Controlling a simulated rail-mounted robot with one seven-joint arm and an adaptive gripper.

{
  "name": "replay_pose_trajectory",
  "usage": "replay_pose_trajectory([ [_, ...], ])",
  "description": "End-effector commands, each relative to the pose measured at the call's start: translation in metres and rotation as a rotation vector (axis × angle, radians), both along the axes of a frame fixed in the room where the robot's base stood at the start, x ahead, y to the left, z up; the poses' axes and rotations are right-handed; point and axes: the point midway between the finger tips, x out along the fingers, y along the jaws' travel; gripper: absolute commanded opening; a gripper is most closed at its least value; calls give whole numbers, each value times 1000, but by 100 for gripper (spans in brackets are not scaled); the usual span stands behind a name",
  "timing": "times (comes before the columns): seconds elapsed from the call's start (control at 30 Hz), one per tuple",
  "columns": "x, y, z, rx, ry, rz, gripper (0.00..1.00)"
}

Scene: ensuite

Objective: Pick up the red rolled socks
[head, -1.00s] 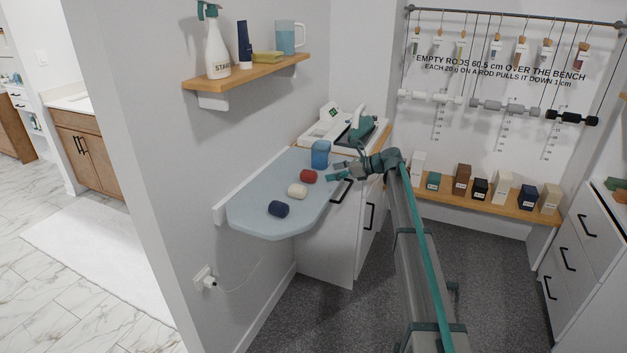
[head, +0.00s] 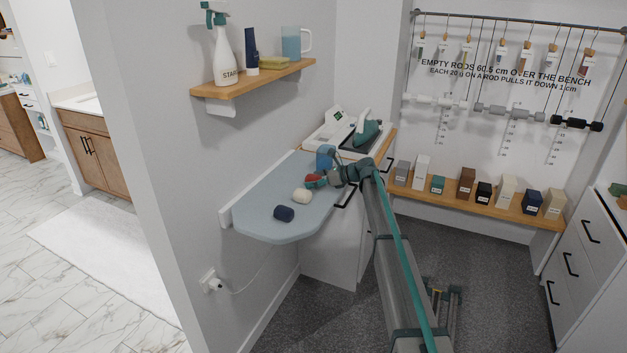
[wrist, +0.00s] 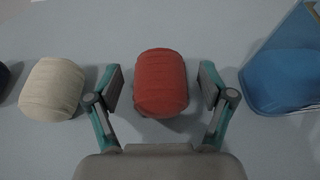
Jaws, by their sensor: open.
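The red rolled socks (wrist: 161,82) lie on the pale blue board between the two fingers of my gripper (wrist: 162,88) in the wrist view. My gripper is open, with a gap on each side of the socks. In the head view the red socks (head: 311,180) show just left of the fingertips of my gripper (head: 315,181), which partly cover them. A cream roll (head: 302,196) lies nearer the front, and it also shows left of my gripper in the wrist view (wrist: 53,88).
A dark blue roll (head: 284,213) lies near the front of the board (head: 262,196). A blue container (head: 325,157) stands close behind the red socks; it shows at right in the wrist view (wrist: 284,78). A shelf (head: 255,78) with a spray bottle hangs above the board.

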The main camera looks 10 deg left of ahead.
Motion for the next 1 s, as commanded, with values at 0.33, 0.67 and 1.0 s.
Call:
replay_pose_trajectory([
  [0.33, 1, 3, -2, 0, 0, 0, 68],
  [0.67, 1, 3, -1, 0, 0, 0, 17],
  [1.0, 1, 3, 2, 1, -1, 0, 17],
])
